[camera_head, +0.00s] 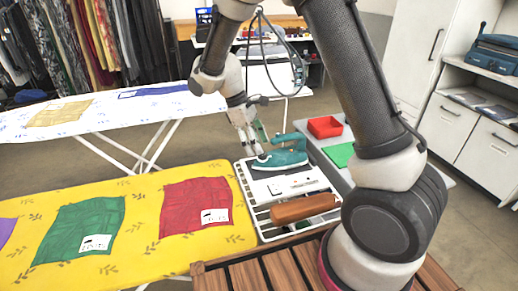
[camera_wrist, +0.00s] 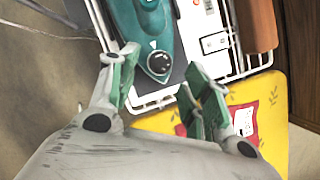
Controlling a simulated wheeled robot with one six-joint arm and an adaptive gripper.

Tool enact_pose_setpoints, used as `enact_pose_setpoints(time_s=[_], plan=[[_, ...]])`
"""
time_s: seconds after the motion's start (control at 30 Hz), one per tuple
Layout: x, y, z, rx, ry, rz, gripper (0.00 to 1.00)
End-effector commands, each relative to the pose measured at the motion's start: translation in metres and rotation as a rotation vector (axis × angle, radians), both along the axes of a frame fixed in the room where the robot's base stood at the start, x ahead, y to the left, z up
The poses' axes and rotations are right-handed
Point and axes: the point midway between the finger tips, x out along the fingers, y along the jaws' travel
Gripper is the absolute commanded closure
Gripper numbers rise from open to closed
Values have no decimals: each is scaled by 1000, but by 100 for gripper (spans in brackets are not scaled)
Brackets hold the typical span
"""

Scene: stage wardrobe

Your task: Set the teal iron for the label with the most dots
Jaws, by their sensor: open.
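The teal iron (camera_head: 281,160) rests on a white wire rack (camera_head: 246,190). In the wrist view the iron (camera_wrist: 133,22) shows its round black dial (camera_wrist: 159,63) with a white mark. My gripper (camera_head: 256,150) is open and empty at the iron's near end. In the wrist view my gripper (camera_wrist: 160,88) has its green-padded fingers spread on either side, with the dial just beyond the tips. White labels lie on the red cloth (camera_head: 183,205) and the green cloth (camera_head: 75,228). Marks on the labels are too small to count.
A white switch panel (camera_head: 290,185) and a brown roll (camera_head: 303,208) sit on the rack beside the iron. A red tray (camera_head: 325,127) and green pad (camera_head: 340,154) lie behind. The yellow board (camera_head: 140,245) holds the cloths. A second board (camera_head: 110,108) stands farther back.

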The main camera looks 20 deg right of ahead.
Motion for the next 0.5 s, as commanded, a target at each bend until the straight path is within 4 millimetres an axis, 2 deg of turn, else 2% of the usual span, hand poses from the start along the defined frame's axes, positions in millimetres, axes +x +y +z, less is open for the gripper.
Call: enact_pose_setpoints(time_s=[0.1, 0.3, 0.5], plan=[[8, 10, 27, 2, -6, 2, 51], [15, 23, 64, 1, -3, 1, 51], [19, 29, 83, -1, -1, 0, 51]])
